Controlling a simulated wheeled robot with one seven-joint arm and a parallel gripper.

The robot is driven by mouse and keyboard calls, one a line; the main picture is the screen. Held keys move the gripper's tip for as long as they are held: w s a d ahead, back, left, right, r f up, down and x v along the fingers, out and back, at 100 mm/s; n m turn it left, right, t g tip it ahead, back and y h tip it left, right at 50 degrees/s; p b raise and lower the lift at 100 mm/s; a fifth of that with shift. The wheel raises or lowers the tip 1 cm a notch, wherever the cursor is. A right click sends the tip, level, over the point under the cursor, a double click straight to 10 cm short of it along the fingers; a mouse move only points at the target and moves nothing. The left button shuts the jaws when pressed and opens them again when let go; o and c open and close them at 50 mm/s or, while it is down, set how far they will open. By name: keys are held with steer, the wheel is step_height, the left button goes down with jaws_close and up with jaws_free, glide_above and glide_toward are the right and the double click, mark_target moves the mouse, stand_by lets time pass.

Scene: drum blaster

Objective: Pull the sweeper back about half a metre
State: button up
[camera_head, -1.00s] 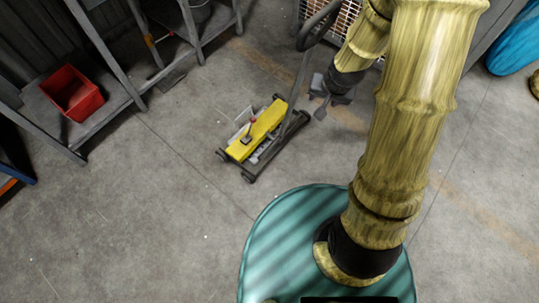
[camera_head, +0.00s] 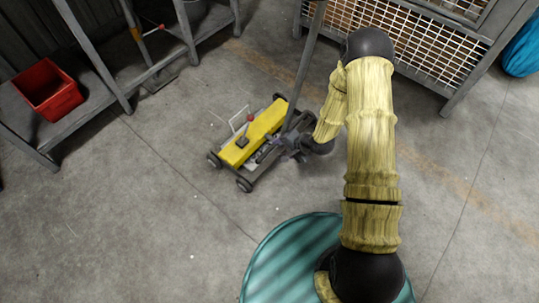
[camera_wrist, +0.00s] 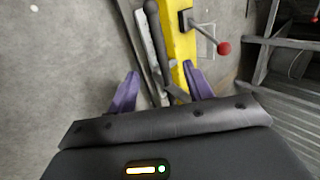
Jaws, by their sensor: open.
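The sweeper (camera_head: 252,135) is a low yellow and dark-grey machine on small black wheels, standing on the floor. It has a red-knobbed lever, and its grey pole handle (camera_head: 306,65) rises out of the top of the head view. My gripper (camera_head: 298,150) is low at the sweeper's right side, partly hidden by my wrist. In the wrist view its purple fingers (camera_wrist: 160,86) are open and spread. A dark bar and a pale strip of the sweeper show between them, and the yellow body (camera_wrist: 178,42) is by the right finger. I cannot tell whether the fingers touch anything.
A metal shelf frame (camera_head: 99,58) with a red bin (camera_head: 50,90) stands at the left. A wire-mesh crate (camera_head: 440,45) stands at the back right. A blue object (camera_head: 522,55) is at the far right. The concrete floor in front of the sweeper is clear.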

mark_target(271, 150)
steer(key=b+x, duration=0.7)
steer(key=x, duration=0.4)
steer(key=shift+d, duration=0.1)
jaws_close()
stand_by(0.3)
